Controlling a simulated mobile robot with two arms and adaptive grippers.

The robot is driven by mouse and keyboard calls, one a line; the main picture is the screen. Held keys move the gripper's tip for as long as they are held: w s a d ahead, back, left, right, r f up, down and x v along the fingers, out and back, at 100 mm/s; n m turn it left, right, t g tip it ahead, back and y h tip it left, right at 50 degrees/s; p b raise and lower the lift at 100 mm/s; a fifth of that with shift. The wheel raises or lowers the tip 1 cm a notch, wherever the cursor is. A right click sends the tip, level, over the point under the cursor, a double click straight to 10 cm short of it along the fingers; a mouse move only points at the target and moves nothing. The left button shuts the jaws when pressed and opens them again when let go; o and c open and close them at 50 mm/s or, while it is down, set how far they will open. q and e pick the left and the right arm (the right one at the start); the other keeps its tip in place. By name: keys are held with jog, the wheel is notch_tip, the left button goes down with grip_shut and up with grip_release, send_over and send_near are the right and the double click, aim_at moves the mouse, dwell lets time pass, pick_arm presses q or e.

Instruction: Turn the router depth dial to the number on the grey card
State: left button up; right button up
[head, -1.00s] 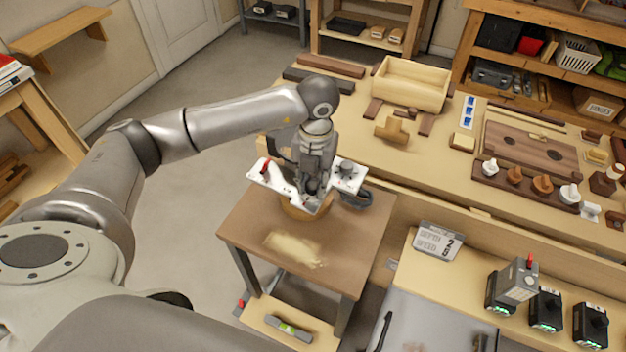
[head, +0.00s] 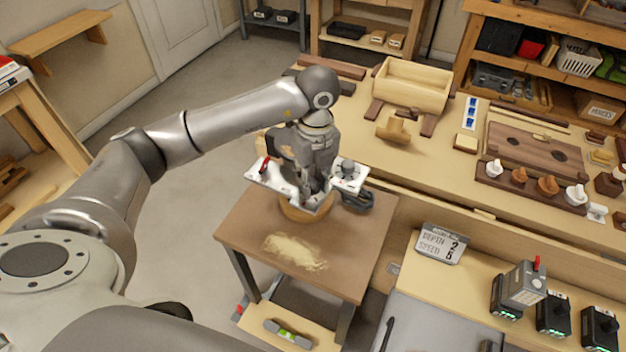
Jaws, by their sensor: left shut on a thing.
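The router (head: 268,173), with a white top plate and a red lever, stands on the small brown table (head: 360,240). My left gripper (head: 316,185) comes down over the router's middle and is shut on a part there, seemingly the depth dial. The fingertips and most of the dial are hidden, so I cannot read its setting. The grey card (head: 442,243) stands on the bench to the right. It reads DEPTH 2 and, below, SPEED with what looks like an 8. My right gripper is not in view.
Sawdust (head: 294,252) lies on the small table in front of the router. Battery chargers (head: 553,313) stand on the right bench. The long bench behind holds a wooden box (head: 412,86) and several knobs. A spirit level (head: 288,334) lies on the lower shelf.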

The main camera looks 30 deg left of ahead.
aim_at(315, 182)
pick_arm(q)
jog(key=shift+n, duration=0.6)
jog(key=o, duration=0.8)
jog(key=r, duration=1.2)
jog(key=shift+w+d, duration=0.1)
jog(key=shift+w, duration=0.15)
